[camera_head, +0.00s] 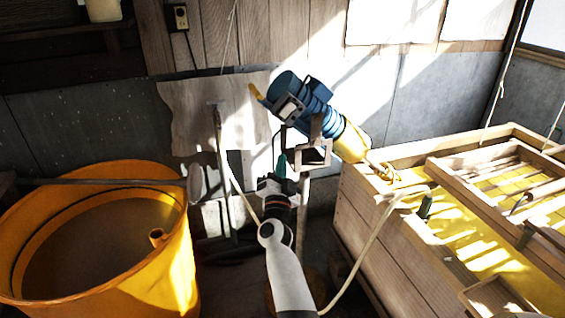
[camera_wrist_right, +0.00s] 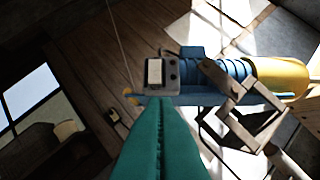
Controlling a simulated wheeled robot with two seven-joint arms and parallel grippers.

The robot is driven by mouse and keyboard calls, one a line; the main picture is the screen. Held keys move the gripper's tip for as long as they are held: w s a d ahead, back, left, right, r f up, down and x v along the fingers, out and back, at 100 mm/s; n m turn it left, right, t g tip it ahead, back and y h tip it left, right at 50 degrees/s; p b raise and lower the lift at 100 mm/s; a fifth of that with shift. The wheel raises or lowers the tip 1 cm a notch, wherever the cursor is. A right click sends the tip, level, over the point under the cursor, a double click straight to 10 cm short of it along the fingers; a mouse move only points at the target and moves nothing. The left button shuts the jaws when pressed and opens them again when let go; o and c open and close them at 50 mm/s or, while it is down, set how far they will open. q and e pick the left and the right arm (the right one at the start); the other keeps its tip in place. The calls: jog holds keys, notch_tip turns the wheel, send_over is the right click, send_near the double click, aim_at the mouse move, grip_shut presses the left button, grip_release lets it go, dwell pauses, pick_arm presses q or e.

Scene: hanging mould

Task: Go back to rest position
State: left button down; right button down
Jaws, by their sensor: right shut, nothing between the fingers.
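My right gripper (camera_head: 281,163) is in the middle of the head view, at the end of my white and black arm, with its fingers pointing up. In the right wrist view its two teal fingers (camera_wrist_right: 161,108) lie together with nothing between them. A blue and yellow motor-like machine (camera_head: 312,108) on a grey bracket is just above and beyond the fingertips. It also shows in the right wrist view (camera_wrist_right: 215,75) behind the fingers. I cannot tell how far the fingertips are from it. My left gripper is not in view.
A large orange-yellow tub (camera_head: 182,262) stands at the left with a bar across its top. A wooden trough (camera_head: 375,220) is at the right, with a slatted wooden frame (camera_head: 450,180) on it. A pale hose (camera_head: 362,257) hangs beside the trough. A plank wall (camera_head: 265,32) is behind.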

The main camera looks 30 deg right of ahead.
jog(key=shift+s+r, duration=0.1)
jog(key=a+f+n+y, duration=0.4)
jog(key=f, duration=0.6)
jog(key=a+f+n+y, duration=0.4)
jog(key=f, duration=0.6)
jog(key=s+a+f+n+g+y, duration=0.25)
jog(key=s+f, duration=0.35)
jog(key=f, duration=0.5)
jog(key=s+a+f+n+g+y, duration=0.25)
jog(key=s+f, duration=0.45)
jog(key=f, duration=0.4)
jog(key=s+f+n+g, duration=0.2)
jog(key=s+f+g, duration=0.2)
jog(key=s, duration=1)
jog(key=s+f+n+g, duration=0.2)
jog(key=s+f+g, duration=0.2)
jog(key=s+f, duration=0.6)
jog(key=s+f+n+g, duration=0.2)
jog(key=s+f+g, duration=0.2)
jog(key=s, duration=1.4)
notch_tip(320, 180, down, 4)
jog(key=shift+s+d+r, duration=0.25)
jog(key=shift+s+d, duration=0.05)
